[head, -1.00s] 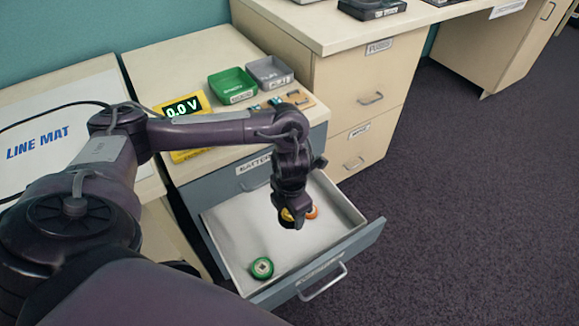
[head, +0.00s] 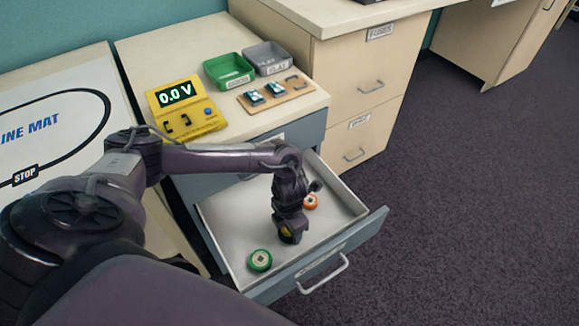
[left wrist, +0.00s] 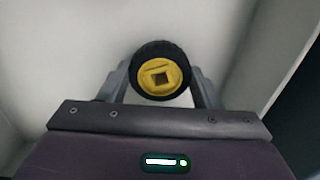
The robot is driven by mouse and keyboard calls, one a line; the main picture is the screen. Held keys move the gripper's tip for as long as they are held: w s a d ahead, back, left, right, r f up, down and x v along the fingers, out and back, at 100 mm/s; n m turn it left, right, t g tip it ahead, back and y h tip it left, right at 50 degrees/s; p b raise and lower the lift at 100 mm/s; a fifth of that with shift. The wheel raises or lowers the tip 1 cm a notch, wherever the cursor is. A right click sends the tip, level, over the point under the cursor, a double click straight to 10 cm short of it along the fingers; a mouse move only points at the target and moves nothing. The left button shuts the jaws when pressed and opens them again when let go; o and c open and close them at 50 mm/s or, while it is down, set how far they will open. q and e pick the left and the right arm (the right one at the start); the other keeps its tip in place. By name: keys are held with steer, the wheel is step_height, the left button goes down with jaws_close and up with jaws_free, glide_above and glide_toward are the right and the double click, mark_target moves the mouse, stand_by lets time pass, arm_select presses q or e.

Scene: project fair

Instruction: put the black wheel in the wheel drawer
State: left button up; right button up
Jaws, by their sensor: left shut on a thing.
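The black wheel (left wrist: 160,72) has a yellow hub with a square hole. It sits between the two fingers of my left gripper (left wrist: 161,80) in the left wrist view, and the gripper is shut on it. In the head view my left gripper (head: 289,236) points down inside the open drawer (head: 225,225), low over its white floor. The wheel is mostly hidden there, with a little yellow (head: 287,231) showing. I cannot tell whether the wheel touches the floor. My right gripper is not in view.
A green wheel (head: 260,260) lies at the drawer's front left and an orange wheel (head: 310,202) near its back right. The drawer's handle (head: 323,275) juts out in front. On the top stand a yellow meter (head: 184,105), a green tray (head: 229,72) and a grey tray (head: 268,58).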

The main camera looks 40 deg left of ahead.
arm_select(q)
steer(key=o, duration=0.5)
steer(key=shift+f, duration=0.1)
steer(key=o, duration=0.4)
steer(key=shift+o, duration=0.2)
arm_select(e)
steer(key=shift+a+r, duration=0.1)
arm_select(q)
steer(key=shift+r, duration=0.2)
step_height(320, 180, up, 12)
steer(key=p, duration=0.2)
steer(key=shift+p, duration=0.4)
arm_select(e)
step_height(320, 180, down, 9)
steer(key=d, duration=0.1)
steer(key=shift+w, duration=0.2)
